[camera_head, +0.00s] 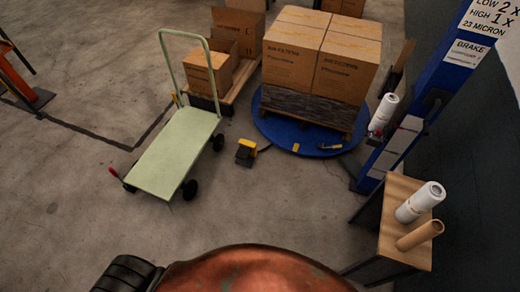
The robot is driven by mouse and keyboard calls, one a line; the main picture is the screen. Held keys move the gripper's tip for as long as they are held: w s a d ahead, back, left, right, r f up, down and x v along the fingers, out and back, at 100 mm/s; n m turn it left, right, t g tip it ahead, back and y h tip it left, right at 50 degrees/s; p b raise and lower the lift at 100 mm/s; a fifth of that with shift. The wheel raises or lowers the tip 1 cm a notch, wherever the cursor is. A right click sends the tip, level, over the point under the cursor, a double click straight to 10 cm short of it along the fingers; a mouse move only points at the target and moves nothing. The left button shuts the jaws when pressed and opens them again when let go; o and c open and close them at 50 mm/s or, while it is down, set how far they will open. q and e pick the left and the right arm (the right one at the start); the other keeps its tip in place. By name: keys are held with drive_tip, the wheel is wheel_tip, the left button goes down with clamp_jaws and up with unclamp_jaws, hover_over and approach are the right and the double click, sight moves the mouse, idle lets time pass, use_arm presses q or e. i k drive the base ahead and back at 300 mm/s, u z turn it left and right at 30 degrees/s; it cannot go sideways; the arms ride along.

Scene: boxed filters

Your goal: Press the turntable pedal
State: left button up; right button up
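The turntable pedal (246,153), a small black and yellow box, sits on the floor near the middle of the view. It lies just left of the blue round turntable (272,132). A pallet load of stacked cardboard boxes (318,57) stands on the turntable, its lower part wrapped in dark film. A small yellow piece and a dark object lie at the turntable's front edge. Neither of my grippers is in view.
A green flatbed cart (172,156) stands left of the pedal. Boxes on a pallet (243,82) stand behind it. A blue wrapper mast (420,105) rises at right. Open floor (270,205) lies in front of the pedal.

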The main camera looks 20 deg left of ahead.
sight(243, 153)
drive_tip(key=u, duration=0.2)
drive_tip(key=i, duration=1.1)
drive_tip(key=u, duration=2.05)
